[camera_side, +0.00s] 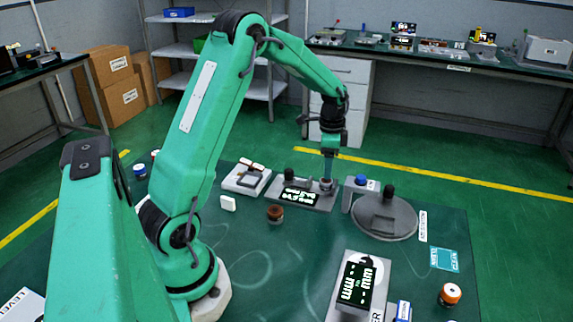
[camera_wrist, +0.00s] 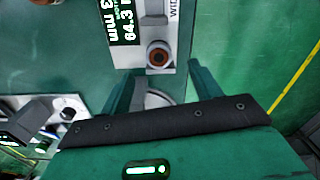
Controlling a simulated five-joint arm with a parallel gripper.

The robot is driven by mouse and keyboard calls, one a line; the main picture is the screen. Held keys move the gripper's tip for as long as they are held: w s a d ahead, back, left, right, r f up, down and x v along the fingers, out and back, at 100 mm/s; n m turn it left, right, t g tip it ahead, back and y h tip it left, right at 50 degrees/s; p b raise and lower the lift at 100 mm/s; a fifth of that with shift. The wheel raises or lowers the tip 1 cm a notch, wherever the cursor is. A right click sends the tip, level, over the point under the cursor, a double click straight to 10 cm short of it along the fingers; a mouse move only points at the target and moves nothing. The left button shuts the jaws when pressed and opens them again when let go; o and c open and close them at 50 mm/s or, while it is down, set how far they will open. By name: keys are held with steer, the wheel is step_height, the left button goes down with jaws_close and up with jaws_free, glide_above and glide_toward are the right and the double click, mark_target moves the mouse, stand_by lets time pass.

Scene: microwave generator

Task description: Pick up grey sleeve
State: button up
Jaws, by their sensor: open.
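A small grey ring-shaped part (camera_side: 326,185), which looks like the grey sleeve, stands at the right end of a grey gauge plate (camera_side: 308,200) in the side view. In the wrist view a round part (camera_wrist: 158,56) with a reddish-brown ring and dark centre sits at that plate's end; I cannot tell surely that it is the sleeve. My gripper (camera_side: 328,172) points down just above the grey part in the side view. In the wrist view my gripper (camera_wrist: 160,76) has its fingers apart, with nothing held. Whether a fingertip touches the part is hidden.
A raised block with a blue top (camera_side: 361,181) and a round grey turntable (camera_side: 385,217) stand close on the right. A brown ring (camera_side: 275,213) lies front left. The middle of the mat is clear.

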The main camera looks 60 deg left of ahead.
mark_target(326, 181)
steer(key=shift+f, duration=0.85)
steer(key=shift+s+f, duration=0.1)
steer(key=shift+f, duration=2.5)
steer(key=c, duration=1.1)
steer(key=shift+r, duration=0.1)
steer(key=shift+r, duration=4.95)
